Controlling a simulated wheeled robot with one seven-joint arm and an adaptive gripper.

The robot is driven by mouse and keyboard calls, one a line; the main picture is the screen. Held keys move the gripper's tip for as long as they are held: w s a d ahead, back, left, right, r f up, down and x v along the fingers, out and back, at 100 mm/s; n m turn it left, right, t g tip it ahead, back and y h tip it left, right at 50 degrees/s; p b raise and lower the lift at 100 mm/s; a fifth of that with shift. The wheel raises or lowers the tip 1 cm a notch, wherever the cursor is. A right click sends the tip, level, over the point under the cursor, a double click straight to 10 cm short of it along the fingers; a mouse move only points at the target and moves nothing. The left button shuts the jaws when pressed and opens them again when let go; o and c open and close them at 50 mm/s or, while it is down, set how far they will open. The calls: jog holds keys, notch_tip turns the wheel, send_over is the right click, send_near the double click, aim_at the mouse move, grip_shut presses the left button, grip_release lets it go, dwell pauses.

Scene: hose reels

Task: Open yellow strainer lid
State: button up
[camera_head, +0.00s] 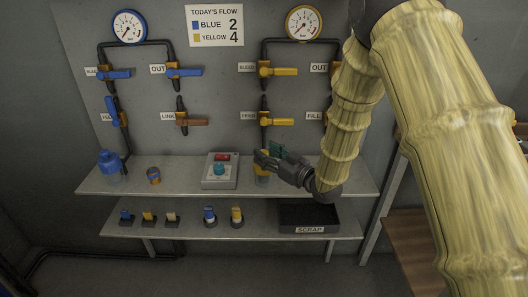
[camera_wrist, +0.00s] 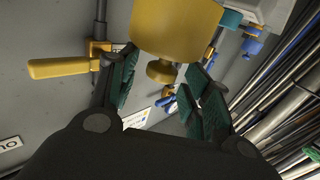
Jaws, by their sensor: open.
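The yellow strainer (camera_head: 262,179) is on the upper shelf, right of the middle, and is partly hidden by my gripper in the head view. In the wrist view its broad yellow body (camera_wrist: 176,28) fills the top middle. A small yellow knob (camera_wrist: 161,71) sticks out from it toward my gripper. My gripper (camera_head: 265,159) is open, with its green-padded fingers on either side of the knob. I see gaps beside the knob, and no clear contact.
A grey box with a teal button (camera_head: 219,170) stands just left of the strainer. Yellow valve handles (camera_head: 284,71) stick out from the panel above. A blue strainer (camera_head: 110,165) and a small blue-and-yellow cup (camera_head: 153,176) are at the left. A scrap tray (camera_head: 309,229) is below.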

jog(key=shift+x, duration=0.9)
grip_shut()
jog(key=shift+r, duration=0.1)
